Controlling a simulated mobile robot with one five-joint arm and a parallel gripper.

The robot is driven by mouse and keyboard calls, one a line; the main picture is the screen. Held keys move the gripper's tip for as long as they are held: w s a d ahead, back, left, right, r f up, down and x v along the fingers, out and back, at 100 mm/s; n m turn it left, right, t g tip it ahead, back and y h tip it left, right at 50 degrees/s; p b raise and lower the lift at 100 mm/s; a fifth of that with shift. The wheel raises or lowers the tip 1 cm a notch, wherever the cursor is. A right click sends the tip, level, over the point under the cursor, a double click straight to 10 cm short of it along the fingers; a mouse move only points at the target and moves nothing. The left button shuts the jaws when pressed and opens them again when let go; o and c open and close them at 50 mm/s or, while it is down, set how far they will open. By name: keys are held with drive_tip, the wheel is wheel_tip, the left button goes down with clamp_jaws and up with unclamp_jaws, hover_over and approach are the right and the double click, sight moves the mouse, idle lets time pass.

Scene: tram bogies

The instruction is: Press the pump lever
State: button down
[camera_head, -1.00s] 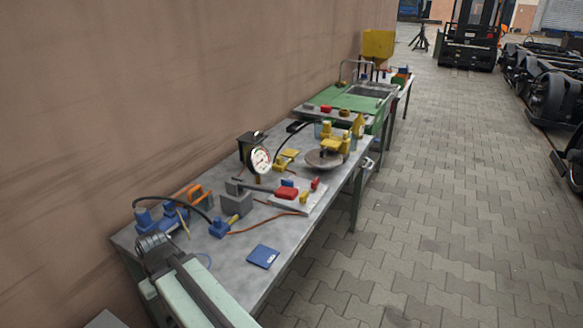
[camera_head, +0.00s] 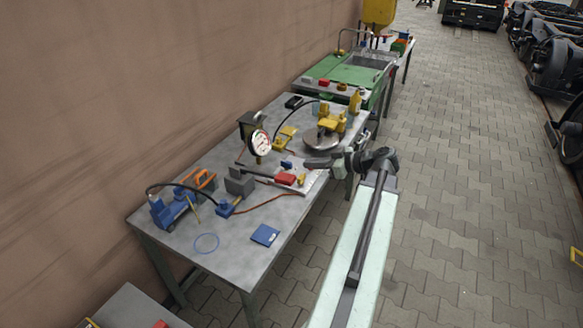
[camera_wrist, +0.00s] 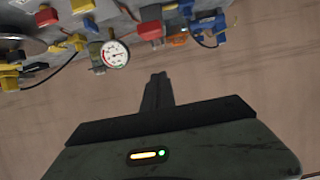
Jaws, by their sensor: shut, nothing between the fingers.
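The grey workbench (camera_head: 222,243) holds a blue hand-pump-like unit (camera_head: 172,211) with a black hose and a thin yellow rod. A yellow unit (camera_head: 331,121) with its own hose stands by a round metal plate. Between them, a dark bar (camera_head: 257,173) runs from a grey block (camera_head: 239,181) towards a red block (camera_head: 285,179). I cannot tell for certain which part is the pump lever. My gripper (camera_head: 312,163) is shut and empty, over the bench's right edge near the red block. In the wrist view its fingers (camera_wrist: 158,88) point at the wall, apart from everything.
A dial gauge (camera_head: 261,143) stands behind the bar; it also shows in the wrist view (camera_wrist: 116,53). A green bench (camera_head: 348,75) is behind. The paved floor (camera_head: 450,150) at right is clear.

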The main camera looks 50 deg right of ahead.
idle(0.3)
drive_tip(key=b, duration=0.4)
hover_over(289, 178)
wheel_tip(289, 178, down, 4)
drive_tip(key=shift+s+d+r, duration=0.1)
drive_tip(key=shift+d, duration=0.05)
drive_tip(key=f+b, duration=0.2)
drive_tip(key=shift+w+f+b, duration=0.3)
drive_tip(key=shift+f+b, duration=0.05)
drive_tip(key=shift+f, duration=0.05)
drive_tip(key=shift+s+f+b, duration=0.15)
drive_tip(key=shift+f+b, duration=0.45)
drive_tip(key=shift+r, duration=0.1)
